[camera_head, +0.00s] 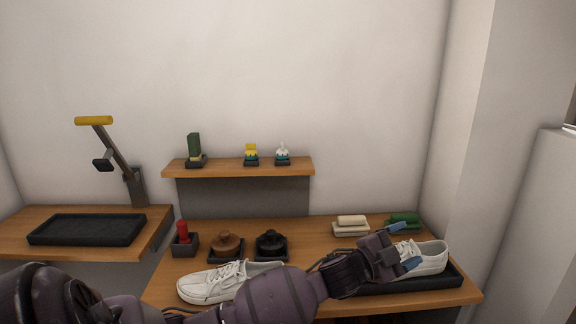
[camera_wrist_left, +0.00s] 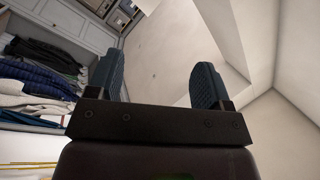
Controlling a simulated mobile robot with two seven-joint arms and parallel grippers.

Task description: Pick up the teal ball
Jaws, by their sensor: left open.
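No separate teal ball can be made out in the head view. My left gripper (camera_head: 404,246) is over the right side of the bench, in front of or beside the right white shoe (camera_head: 432,257). It is open; in the left wrist view its two blue fingers stand apart with nothing between them (camera_wrist_left: 160,75). My right gripper is not in view.
The wooden bench (camera_head: 320,230) holds a left white shoe (camera_head: 212,283), a red-handled item (camera_head: 183,231), brown (camera_head: 228,243) and black (camera_head: 271,243) round tins, and cream (camera_head: 351,223) and green (camera_head: 404,220) brushes. The shelf (camera_head: 230,171) also bears a green block (camera_head: 194,147). A black tray (camera_head: 87,229) is left.

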